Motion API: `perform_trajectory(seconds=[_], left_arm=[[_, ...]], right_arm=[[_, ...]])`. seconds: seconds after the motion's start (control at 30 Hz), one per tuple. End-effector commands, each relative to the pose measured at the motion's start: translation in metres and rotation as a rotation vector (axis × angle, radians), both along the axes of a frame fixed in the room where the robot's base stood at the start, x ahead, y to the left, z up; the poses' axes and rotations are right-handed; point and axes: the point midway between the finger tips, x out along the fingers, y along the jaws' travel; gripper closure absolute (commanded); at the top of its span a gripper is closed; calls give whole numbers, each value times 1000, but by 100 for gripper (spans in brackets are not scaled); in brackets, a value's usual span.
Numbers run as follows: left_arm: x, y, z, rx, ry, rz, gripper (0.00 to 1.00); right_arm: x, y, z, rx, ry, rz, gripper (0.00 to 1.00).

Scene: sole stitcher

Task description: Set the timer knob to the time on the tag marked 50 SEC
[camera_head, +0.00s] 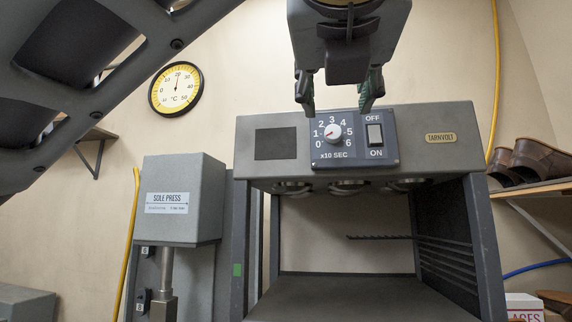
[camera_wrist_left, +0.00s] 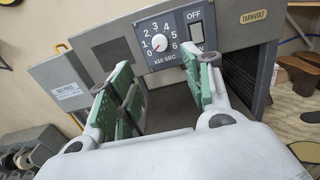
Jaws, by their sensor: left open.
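The timer knob (camera_head: 333,133) is small, white and round, on the dark panel (camera_head: 391,156) of a grey heater-like machine. Its scale runs from 0 to 6, marked x10 SEC. A red mark on the knob appears to point left, near the low numbers; it is too small to read exactly. The knob also shows in the left wrist view (camera_wrist_left: 160,44). My left gripper (camera_head: 338,98) is open and empty, just above the panel in the picture, its fingers apart and not on the knob. No 50 SEC tag is visible. My right gripper is not in view.
A rocker switch (camera_head: 375,134) marked OFF and ON sits right of the knob. The machine housing (camera_head: 455,122) is open below. A sole press (camera_head: 184,180) stands at left, a round thermometer (camera_head: 176,89) hangs behind, and brown shoes (camera_head: 540,160) rest on a shelf at right.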

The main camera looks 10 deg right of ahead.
Motion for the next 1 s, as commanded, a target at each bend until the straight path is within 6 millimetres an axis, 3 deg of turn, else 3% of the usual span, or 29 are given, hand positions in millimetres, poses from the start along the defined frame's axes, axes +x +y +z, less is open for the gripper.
perform_trajectory(seconds=[0.47,1.0], left_arm=[[15,-4,1,0,2,0,50],[77,-22,1,1,3,-2,50]], right_arm=[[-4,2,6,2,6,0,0],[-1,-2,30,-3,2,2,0]])
